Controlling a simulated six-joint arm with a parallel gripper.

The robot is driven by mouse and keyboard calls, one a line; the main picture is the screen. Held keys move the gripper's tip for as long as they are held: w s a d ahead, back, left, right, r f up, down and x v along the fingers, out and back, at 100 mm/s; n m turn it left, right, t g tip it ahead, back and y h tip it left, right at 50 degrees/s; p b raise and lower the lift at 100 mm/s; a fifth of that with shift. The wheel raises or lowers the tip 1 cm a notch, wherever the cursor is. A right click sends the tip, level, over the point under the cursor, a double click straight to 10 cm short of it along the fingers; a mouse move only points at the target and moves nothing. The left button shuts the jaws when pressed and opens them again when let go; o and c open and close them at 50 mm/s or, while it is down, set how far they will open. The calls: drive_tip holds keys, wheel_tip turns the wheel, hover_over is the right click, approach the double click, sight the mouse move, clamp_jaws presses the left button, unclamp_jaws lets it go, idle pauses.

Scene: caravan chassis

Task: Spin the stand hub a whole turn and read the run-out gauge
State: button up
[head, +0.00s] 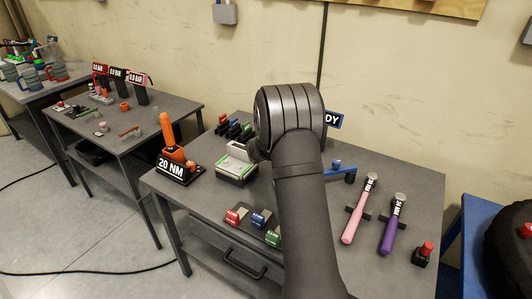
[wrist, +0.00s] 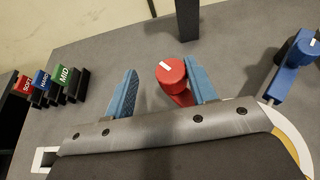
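My gripper (wrist: 163,70) is open in the wrist view, its two blue fingers well apart. A red knob (wrist: 171,71) with a white mark sits between them, close beside the right finger and apart from the left one. Whether it touches the right finger I cannot tell. In the head view my arm hides the gripper and this knob. I cannot make out a stand hub or a run-out gauge in either view. A dark tyre (head: 508,250) shows partly at the right edge; what holds it is out of view.
A blue lever (wrist: 293,70) with a blue knob stands right of my gripper. Red, blue and green labelled blocks (wrist: 45,82) stand left. On the grey table (head: 330,200) are a 20 NM orange tool (head: 168,130), a pink wrench (head: 358,212) and a purple wrench (head: 393,228).

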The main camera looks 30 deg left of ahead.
drive_tip(key=s+d+r+n+y, duration=0.1)
drive_tip(key=s+r, duration=0.2)
drive_tip(key=s, duration=0.5)
drive_tip(key=s+d+r+n+y, duration=0.1)
drive_tip(key=s+r, duration=0.2)
drive_tip(key=s, duration=0.6)
drive_tip(key=shift+s+d+r+y, duration=0.2)
drive_tip(key=shift+r+y, duration=0.1)
drive_tip(key=shift+r, duration=0.05)
